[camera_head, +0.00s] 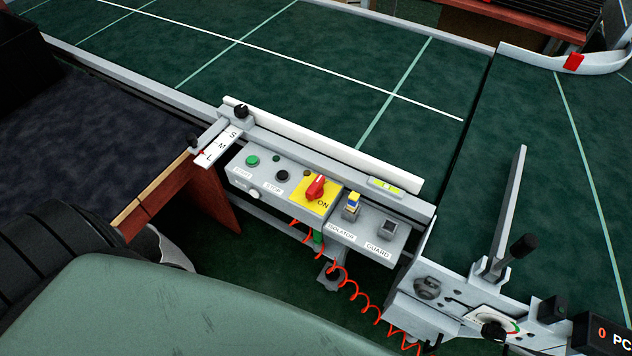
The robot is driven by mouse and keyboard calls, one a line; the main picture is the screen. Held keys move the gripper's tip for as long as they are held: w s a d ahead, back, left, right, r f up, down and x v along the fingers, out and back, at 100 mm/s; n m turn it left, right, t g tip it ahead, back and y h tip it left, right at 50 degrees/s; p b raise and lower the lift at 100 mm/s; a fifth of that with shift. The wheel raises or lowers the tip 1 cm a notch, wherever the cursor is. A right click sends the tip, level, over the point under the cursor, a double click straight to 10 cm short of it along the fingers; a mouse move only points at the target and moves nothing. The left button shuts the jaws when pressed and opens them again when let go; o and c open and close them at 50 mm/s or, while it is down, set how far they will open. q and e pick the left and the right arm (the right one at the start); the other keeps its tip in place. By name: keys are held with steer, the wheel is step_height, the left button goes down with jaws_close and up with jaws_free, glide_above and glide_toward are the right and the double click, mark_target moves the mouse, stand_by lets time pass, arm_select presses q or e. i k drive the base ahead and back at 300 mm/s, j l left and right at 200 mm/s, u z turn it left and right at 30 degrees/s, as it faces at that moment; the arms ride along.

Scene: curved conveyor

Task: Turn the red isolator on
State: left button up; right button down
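The red isolator knob (316,186) sits on a yellow plate (303,202) on the grey control panel (268,190) at the middle of the head view. The word ON is visible on the plate at the knob's lower right. I cannot tell for sure from this angle which way the knob is turned. Nothing touches it. Neither of my grippers is in view.
Start button (252,161) and black stop button (281,175) are left of the knob. A red coiled cable (352,291) hangs below. A white rail (330,150) and green conveyor (330,90) lie behind.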

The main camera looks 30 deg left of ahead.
mark_target(315, 191)
steer(key=l+u, duration=0.1)
steer(key=u, duration=0.3)
steer(key=l+u, duration=0.15)
steer(key=u, duration=0.3)
